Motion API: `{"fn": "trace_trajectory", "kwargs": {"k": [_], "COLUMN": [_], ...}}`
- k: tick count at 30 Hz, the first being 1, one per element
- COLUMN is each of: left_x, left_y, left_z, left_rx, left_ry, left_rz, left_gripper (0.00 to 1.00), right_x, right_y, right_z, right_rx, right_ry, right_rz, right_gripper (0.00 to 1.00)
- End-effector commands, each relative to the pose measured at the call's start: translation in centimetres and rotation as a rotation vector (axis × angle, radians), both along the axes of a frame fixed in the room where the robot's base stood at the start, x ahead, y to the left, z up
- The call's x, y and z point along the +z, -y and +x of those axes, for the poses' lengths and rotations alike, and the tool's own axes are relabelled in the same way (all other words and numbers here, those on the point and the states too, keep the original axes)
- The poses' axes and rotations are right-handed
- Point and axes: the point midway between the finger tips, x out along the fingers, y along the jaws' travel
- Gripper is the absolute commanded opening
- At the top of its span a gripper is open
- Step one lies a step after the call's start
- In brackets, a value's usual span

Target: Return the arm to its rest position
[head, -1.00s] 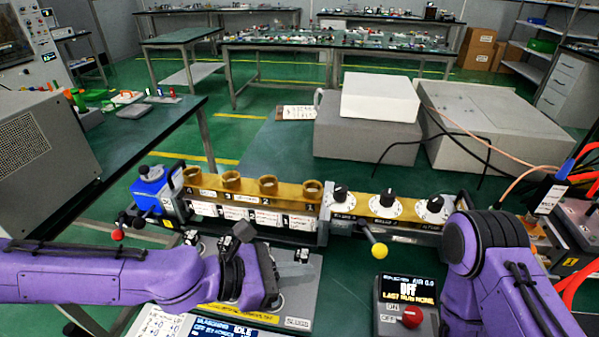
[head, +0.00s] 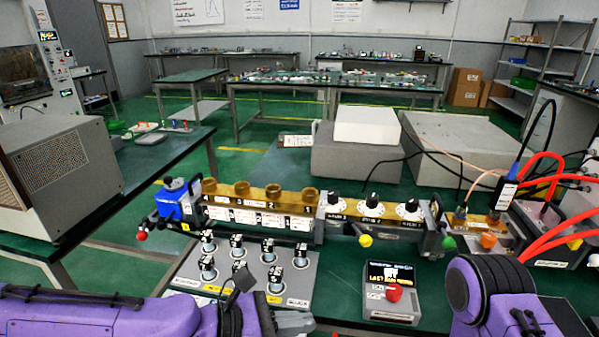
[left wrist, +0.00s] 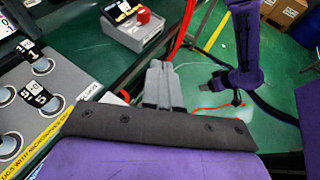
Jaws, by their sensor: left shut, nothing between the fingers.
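My left arm comes in along the bottom left in the head view. My left gripper (head: 293,323) is at the bottom edge, below the front of the grey plate (head: 312,262) that carries several small black numbered pieces. Its grey fingers are together and empty. In the left wrist view the closed fingers (left wrist: 161,84) point over the table's front edge, clear of the grey plate (left wrist: 62,75) on the left. Part of my right arm shows at the bottom right of the head view; its gripper is out of view.
A control box with a red button (head: 395,293) stands right of the plate; it also shows in the left wrist view (left wrist: 139,23). Behind is the brass waveguide bench (head: 268,206). Red and black cables lie at right. Green floor (left wrist: 255,60) is open beyond the table edge.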

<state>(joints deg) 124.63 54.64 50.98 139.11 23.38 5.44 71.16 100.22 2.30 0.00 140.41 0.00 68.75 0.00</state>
Motion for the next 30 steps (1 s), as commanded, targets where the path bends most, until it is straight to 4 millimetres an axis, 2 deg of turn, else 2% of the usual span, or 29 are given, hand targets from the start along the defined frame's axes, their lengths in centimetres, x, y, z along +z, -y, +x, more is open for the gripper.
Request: {"fn": "trace_trajectory", "kwargs": {"k": [11,17,20,23,24,26,27,30], "left_x": [-7.9,-14.8,-19.1,-24.1,-26.3,-29.3,-30.9,-33.1], "left_y": [-0.6,-2.5,-4.4,-7.7,-9.7,-13.3,-16.0,-22.5], "left_z": [-1.6,-3.8,-5.7,-8.5,-9.9,-12.3,-13.7,-16.1], "left_rx": [-0.026,-0.079,-0.132,-0.228,-0.287,-0.404,-0.493,-0.727], "left_ry": [0.006,0.030,0.051,0.089,0.112,0.160,0.199,0.306], "left_rz": [0.206,0.413,0.556,0.750,0.848,1.011,1.119,1.357], "left_gripper": [0.00,0.00,0.00,0.00,0.00,0.00,0.00,0.00], "right_x": [0.0,0.0,0.0,0.0,0.0,0.0,0.0,0.0], "right_y": [0.0,0.0,0.0,0.0,0.0,0.0,0.0,0.0], "right_z": [0.1,0.1,0.1,0.1,0.1,0.1,0.1,0.1], "right_rx": [0.000,0.000,0.000,0.000,0.000,0.000,0.000,0.000], "right_ry": [0.002,0.001,0.001,0.001,0.001,0.001,0.001,0.001], "right_rz": [0.000,0.000,0.000,0.000,0.000,0.000,0.000,0.000], "right_gripper": [0.58,0.58,0.58,0.58,0.58,0.58,0.58,0.58]}}
